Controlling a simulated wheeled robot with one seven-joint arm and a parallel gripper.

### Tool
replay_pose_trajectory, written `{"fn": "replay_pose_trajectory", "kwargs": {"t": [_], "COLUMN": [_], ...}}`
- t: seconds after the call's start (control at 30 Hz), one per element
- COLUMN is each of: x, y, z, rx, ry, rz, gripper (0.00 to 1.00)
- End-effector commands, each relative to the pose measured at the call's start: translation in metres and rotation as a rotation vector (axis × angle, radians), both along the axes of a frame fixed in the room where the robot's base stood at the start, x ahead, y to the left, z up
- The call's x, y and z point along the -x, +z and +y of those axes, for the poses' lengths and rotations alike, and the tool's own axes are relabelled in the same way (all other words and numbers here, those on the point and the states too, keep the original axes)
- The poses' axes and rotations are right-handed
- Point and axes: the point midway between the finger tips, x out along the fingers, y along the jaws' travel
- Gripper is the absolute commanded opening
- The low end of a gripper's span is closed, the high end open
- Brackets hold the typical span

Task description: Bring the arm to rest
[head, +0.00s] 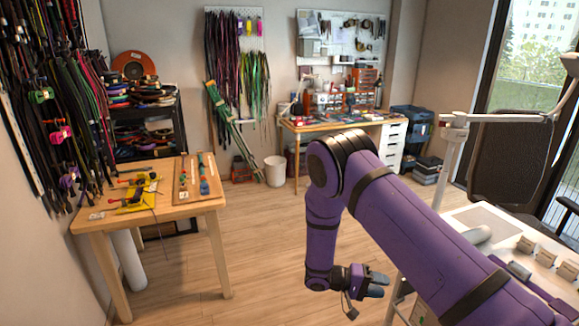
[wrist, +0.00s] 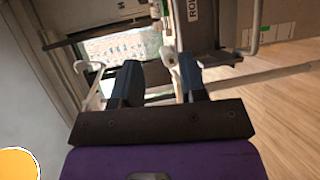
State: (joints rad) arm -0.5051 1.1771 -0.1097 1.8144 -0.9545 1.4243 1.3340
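My purple arm reaches across the right half of the head view, bent at the elbow, with its forearm hanging down. My gripper (head: 378,283) is at its lower end, over the floor beside the white table on the right. In the wrist view my gripper (wrist: 158,75) shows two dark blue fingers standing apart with a gap between them. Nothing is held between the fingers. Part of the white table is hidden behind my arm.
A wooden table (head: 92,223) with cords and tools stands at the left. A white table (head: 455,213) with small boxes is close at the right. A workbench (head: 335,127) and a white bin (head: 275,171) stand at the back. The wooden floor (head: 260,235) between is clear.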

Motion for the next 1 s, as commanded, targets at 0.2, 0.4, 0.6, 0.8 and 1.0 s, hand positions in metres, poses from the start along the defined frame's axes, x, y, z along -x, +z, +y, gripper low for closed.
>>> {"fn": "replay_pose_trajectory", "kwargs": {"t": [0.2,0.4,0.6,0.8,1.0], "x": [-0.002,0.005,0.019,0.04,0.067], "y": [0.073,0.135,0.192,0.246,0.295], "z": [-0.006,-0.014,-0.022,-0.031,-0.04], "rx": [-0.161,-0.315,-0.475,-0.636,-0.792], "ry": [-0.103,-0.168,-0.209,-0.221,-0.207], "rz": [0.008,0.009,-0.001,-0.022,-0.056], "gripper": [0.39,0.39,0.39,0.39,0.39]}}
